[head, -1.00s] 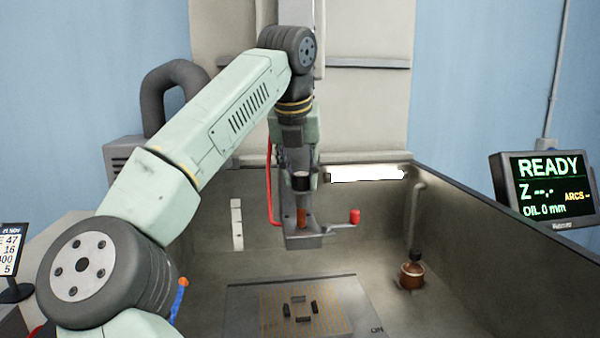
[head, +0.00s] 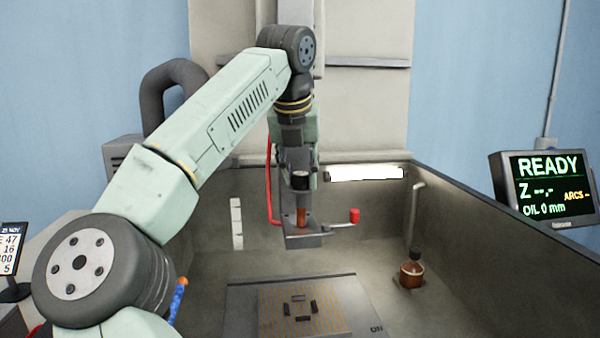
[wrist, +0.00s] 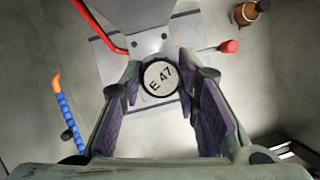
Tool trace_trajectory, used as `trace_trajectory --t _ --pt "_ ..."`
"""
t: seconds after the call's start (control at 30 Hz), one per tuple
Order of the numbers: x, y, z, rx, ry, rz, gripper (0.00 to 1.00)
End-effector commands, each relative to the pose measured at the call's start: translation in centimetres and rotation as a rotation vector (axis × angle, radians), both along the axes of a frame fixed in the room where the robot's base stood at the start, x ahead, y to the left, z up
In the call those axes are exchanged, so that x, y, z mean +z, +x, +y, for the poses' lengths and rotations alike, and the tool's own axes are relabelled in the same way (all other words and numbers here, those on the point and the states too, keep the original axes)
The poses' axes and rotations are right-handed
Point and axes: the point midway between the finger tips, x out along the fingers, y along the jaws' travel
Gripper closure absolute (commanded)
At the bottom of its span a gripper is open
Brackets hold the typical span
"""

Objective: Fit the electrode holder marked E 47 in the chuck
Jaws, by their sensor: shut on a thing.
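My gripper (head: 301,178) is shut on the electrode holder, with one finger on each side of its round top. In the wrist view the holder's pale disc (wrist: 160,76) reads E 47 and lies between the fingertips. In the head view a copper-brown electrode (head: 301,216) points down below the gripper. The grey chuck (head: 306,241), with a red-knobbed lever (head: 354,216) reaching right, is right by the electrode. The chuck also shows behind the disc in the wrist view (wrist: 150,40). I cannot tell whether the holder touches the chuck or is seated in it.
The tank floor holds a slotted plate (head: 345,300) with small dark blocks on it. A brown bottle (head: 411,274) stands to the right. A red hose (head: 268,185) runs beside the gripper. A monitor (head: 545,190) reads READY; a small display (head: 12,255) shows 47.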

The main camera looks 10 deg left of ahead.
Motion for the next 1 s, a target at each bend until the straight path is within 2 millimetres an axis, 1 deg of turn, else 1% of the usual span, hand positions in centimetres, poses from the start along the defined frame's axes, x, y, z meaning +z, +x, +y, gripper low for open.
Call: trace_trajectory --t 1.0 --pt "-2.9 0.0 0.0 0.001 0.0 -0.001 1.0"
